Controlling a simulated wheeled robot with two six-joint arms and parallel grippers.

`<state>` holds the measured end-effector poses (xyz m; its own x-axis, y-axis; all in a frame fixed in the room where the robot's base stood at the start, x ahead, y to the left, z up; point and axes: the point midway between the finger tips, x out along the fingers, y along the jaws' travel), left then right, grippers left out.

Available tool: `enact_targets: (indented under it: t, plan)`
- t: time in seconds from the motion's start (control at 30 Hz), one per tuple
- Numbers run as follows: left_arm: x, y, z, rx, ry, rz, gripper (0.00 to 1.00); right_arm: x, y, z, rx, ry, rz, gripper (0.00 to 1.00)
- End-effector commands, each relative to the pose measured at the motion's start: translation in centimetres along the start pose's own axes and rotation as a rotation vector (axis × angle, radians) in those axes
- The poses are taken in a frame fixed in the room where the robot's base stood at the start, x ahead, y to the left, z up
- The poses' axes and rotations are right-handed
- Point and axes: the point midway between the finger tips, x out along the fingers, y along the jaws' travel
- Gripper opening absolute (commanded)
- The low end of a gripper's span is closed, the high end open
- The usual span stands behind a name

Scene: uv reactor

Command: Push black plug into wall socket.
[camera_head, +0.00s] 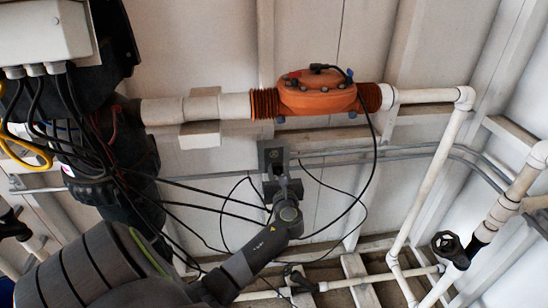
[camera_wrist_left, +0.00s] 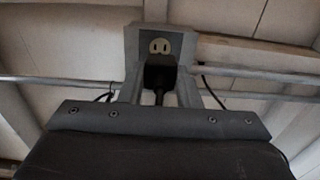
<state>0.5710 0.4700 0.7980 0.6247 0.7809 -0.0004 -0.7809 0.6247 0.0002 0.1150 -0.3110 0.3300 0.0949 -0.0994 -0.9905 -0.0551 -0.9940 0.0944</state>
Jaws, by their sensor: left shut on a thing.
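The wall socket is a grey box (camera_head: 272,156) on the wall, below the orange reactor. In the left wrist view the socket (camera_wrist_left: 160,46) shows a pale face with slots in its upper part. The black plug (camera_wrist_left: 160,74) stands in front of the lower part of that face and hides it. My left gripper (camera_head: 283,186) is shut on the plug, with one finger on each side of it in the left wrist view (camera_wrist_left: 159,86). I cannot tell whether the prongs touch or enter the socket. My right gripper is not in view.
The orange reactor (camera_head: 318,95) sits on a white pipe (camera_head: 210,107) above the socket. A thin black cable (camera_head: 374,160) loops down from it at the right. Grey conduits (camera_head: 410,147) run along the wall. Several black cables (camera_head: 190,187) hang at the left, close to my arm.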

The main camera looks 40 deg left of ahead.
Motion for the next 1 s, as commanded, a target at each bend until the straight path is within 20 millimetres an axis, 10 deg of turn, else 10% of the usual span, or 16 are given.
enact_targets:
  t: [1.0]
  plan:
    - [0.00,-0.01,0.01,0.000,-0.001,0.000,0.00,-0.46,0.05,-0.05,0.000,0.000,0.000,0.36]
